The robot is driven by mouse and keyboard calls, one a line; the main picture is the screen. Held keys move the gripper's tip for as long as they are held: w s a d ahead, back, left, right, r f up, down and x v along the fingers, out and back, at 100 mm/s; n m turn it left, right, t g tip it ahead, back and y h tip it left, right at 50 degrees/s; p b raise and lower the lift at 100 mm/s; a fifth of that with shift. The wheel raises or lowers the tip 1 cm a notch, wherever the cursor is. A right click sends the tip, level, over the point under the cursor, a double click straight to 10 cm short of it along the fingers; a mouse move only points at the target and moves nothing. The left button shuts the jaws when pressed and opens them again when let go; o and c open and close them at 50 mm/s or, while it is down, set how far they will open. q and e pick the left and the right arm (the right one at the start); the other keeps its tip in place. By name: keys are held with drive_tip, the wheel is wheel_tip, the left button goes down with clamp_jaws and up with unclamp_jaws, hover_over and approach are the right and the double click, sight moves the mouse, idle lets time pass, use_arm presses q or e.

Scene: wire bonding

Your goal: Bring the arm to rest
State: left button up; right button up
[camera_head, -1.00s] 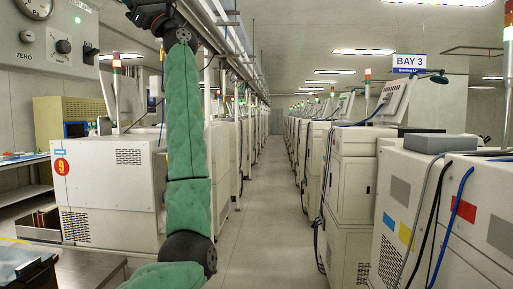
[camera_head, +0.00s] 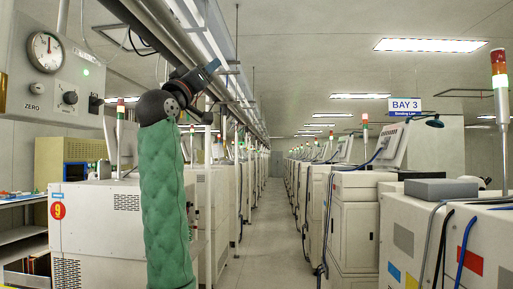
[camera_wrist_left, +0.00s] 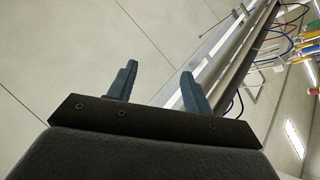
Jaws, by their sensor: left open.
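My left arm (camera_head: 166,215), in a green padded sleeve, stands upright at the left of the head view. From its dark elbow-like joint, the black wrist runs up and to the right to my left gripper (camera_head: 211,67), below an overhead rail. In the left wrist view, the left gripper (camera_wrist_left: 157,82) has its two blue fingers apart, with nothing between them. My right gripper is in neither view.
A wall panel with a round gauge (camera_head: 46,52) stands at the left. A cream cabinet marked 9 (camera_head: 95,225) is behind my arm. An overhead rail (camera_head: 165,38) runs along the aisle. Machines line both sides; the aisle floor (camera_head: 265,235) is clear.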

use_arm(q)
drive_tip(key=w+f+g+y, duration=0.3)
drive_tip(key=f+y, duration=0.1)
drive_tip(key=f, duration=1.1)
drive_tip(key=s+a+f+g+y+p, duration=0.1)
drive_tip(key=s+f+g+y+p, duration=0.2)
drive_tip(key=f, duration=1.7)
drive_tip(key=s+f+g+y, duration=0.2)
drive_tip(key=s+f+g, duration=0.15)
drive_tip(key=f, duration=1.65)
drive_tip(key=s+f+g+p, duration=0.2)
drive_tip(key=s+f+g, duration=0.3)
drive_tip(key=s+f, duration=1.15)
drive_tip(key=s+f+g+p, duration=0.2)
drive_tip(key=s+f+g, duration=0.2)
drive_tip(key=s+f, duration=1.25)
drive_tip(key=s+f+g+y, duration=0.1)
drive_tip(key=s+f+g, duration=0.1)
drive_tip(key=s+f, duration=0.6)
wheel_tip(320, 180, down, 2)
drive_tip(key=shift+s+f+m+g, duration=0.1)
drive_tip(key=shift+s+m+g, duration=0.15)
drive_tip(key=shift+m+g, duration=0.1)
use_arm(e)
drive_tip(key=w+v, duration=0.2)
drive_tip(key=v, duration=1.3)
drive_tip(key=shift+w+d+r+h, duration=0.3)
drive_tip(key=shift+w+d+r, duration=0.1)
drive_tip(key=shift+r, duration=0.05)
